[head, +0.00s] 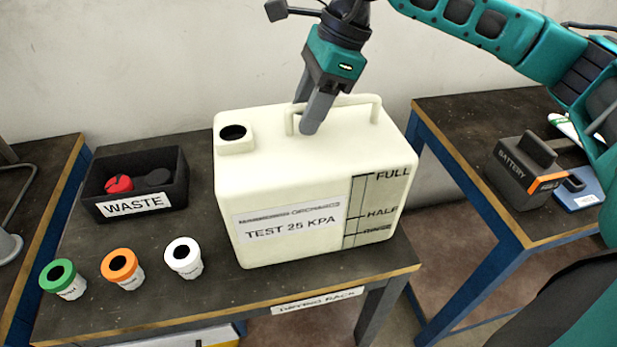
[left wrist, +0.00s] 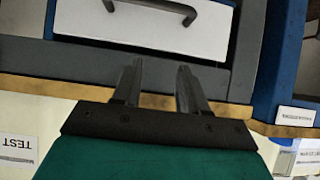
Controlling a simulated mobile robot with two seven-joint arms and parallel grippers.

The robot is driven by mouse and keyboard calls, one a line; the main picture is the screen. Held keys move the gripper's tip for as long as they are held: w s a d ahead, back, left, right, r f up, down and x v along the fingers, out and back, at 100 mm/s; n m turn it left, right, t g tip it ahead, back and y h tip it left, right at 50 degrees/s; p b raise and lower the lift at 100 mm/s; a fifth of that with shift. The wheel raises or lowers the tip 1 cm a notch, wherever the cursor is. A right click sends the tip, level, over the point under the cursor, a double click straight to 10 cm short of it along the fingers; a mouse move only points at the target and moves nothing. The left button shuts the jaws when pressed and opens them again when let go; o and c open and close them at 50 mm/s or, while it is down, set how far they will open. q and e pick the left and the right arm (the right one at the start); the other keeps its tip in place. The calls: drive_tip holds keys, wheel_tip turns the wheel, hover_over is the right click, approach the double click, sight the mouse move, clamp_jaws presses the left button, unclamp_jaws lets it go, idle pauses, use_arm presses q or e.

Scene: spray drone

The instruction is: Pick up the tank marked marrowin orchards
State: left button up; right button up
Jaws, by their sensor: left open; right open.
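The tank (head: 285,170) is a large cream container with a handle on top and an open round filler hole at its top left. Its front label (head: 290,222) reads "TEST 25 KPA" under a smaller line too blurred to read surely. A FULL, HALF scale is on its right front. It stands upright on the dark bench. My right gripper (head: 308,108) points down at the handle (head: 350,103), its fingers at the handle bar; whether they touch it I cannot tell. My left gripper (left wrist: 160,85) is open and empty in the left wrist view, away from the tank.
A black WASTE bin (head: 137,183) holds a red cap. Green (head: 62,279), orange (head: 122,269) and white (head: 184,258) ringed cups stand at the bench front left. A battery (head: 525,170) sits on the right bench. A white drawer (left wrist: 150,22) with a dark handle shows in the left wrist view.

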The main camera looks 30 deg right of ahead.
clamp_jaws()
idle(0.4)
idle(0.9)
drive_tip(key=shift+w+r, duration=0.1)
drive_tip(key=shift+r, duration=0.1)
